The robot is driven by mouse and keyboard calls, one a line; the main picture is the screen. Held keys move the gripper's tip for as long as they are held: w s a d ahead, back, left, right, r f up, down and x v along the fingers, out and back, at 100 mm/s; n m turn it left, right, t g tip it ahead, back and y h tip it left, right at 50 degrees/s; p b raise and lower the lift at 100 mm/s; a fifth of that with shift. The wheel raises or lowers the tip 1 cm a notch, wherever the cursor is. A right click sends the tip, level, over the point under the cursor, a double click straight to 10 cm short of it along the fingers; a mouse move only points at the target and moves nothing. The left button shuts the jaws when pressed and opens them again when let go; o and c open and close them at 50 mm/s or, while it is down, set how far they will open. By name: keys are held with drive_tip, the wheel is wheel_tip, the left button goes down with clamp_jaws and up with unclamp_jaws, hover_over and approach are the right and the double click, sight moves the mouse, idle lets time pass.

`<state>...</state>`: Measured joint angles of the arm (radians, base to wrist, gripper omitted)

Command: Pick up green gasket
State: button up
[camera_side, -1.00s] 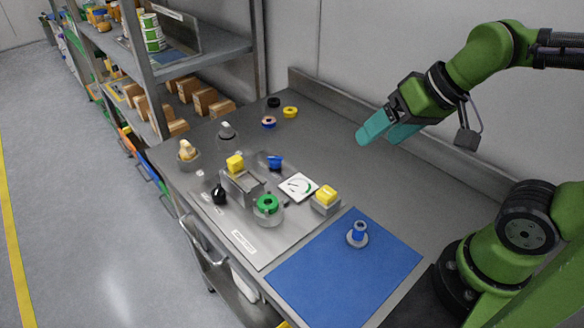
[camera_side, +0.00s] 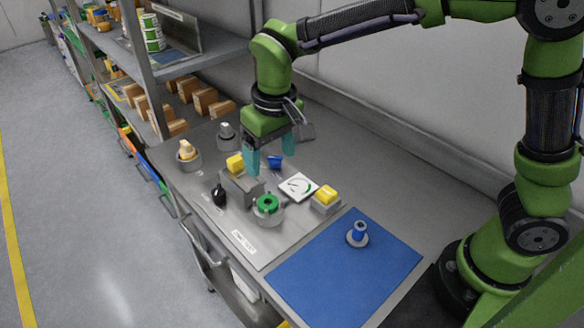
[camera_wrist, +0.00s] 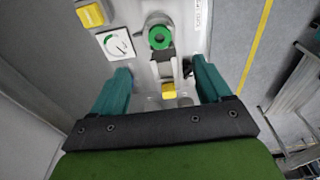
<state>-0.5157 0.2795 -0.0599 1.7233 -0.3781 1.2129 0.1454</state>
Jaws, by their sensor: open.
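The green gasket (camera_side: 267,203) is a ring lying on a round grey holder (camera_side: 270,217) on the metal plate of the bench. It also shows in the wrist view (camera_wrist: 159,38), beyond my fingertips and a little above the middle of the gap. My gripper (camera_side: 270,160) points down with its teal fingers apart and empty. It is above the back part of the plate, behind the gasket in the side view and apart from it. In the wrist view my gripper (camera_wrist: 162,80) shows both fingers spread, with nothing between them.
A grey block with a yellow top (camera_side: 236,163) and a black knob (camera_side: 219,195) stand left of the gasket. A dial card (camera_side: 297,187) and a yellow-topped block (camera_side: 326,200) are right. The blue mat (camera_side: 345,270) holds a blue-and-grey part (camera_side: 358,234).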

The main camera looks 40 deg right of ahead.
hover_over(268, 202)
drive_tip(key=s, duration=0.1)
drive_tip(key=f, duration=0.7)
drive_tip(key=shift+s+f, duration=0.2)
drive_tip(key=shift+f, duration=0.2)
drive_tip(key=shift+w+f, duration=0.2)
drive_tip(key=shift+f, duration=0.75)
drive_tip(key=shift+w+f, duration=0.2)
drive_tip(key=shift+f, duration=0.7)
drive_tip(key=shift+w+f, duration=0.2)
drive_tip(key=shift+f, duration=0.75)
drive_tip(key=c, duration=1.1)
